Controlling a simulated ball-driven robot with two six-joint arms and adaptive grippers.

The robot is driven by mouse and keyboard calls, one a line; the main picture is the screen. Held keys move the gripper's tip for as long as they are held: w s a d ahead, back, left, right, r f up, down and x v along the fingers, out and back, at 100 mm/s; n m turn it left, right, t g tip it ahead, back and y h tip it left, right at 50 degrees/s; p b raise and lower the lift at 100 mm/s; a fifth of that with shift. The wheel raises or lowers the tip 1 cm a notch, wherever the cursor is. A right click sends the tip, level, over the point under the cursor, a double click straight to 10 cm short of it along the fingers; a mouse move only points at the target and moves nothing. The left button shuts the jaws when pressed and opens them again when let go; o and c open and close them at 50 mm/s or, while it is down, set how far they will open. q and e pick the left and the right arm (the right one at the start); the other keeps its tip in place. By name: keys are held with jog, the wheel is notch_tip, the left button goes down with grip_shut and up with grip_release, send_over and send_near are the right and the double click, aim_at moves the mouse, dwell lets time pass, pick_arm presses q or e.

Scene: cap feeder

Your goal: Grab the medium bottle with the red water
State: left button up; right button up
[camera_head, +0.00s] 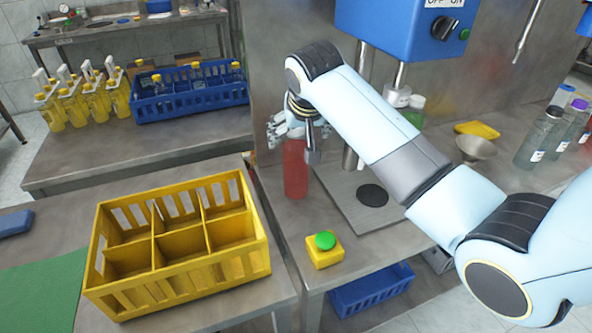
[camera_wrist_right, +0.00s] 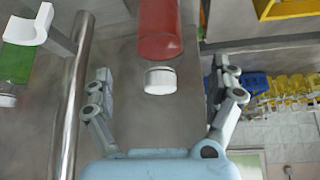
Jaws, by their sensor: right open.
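A bottle with red water (camera_head: 295,168) stands upright on the metal table beside the press. My right gripper (camera_head: 291,126) is at its top end and partly hides it. In the right wrist view, the red bottle (camera_wrist_right: 160,30) has a white cap (camera_wrist_right: 160,80). The open fingers of my right gripper (camera_wrist_right: 165,88) appear on either side of the cap, with space on both sides. The gripper holds nothing. My left gripper is out of view.
A blue press (camera_head: 405,25) stands behind my right arm. A green bottle (camera_head: 413,112) is beside its column. A yellow crate (camera_head: 180,285) and a green button box (camera_head: 325,250) are in front. Clear bottles (camera_head: 540,138) stand at the right.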

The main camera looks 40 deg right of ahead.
aim_at(297, 138)
jog(key=x, duration=0.7)
jog(key=shift+w+d, duration=0.15)
jog(key=shift+w, duration=0.05)
jog(key=c, duration=1.8)
jog(key=shift+r, duration=0.1)
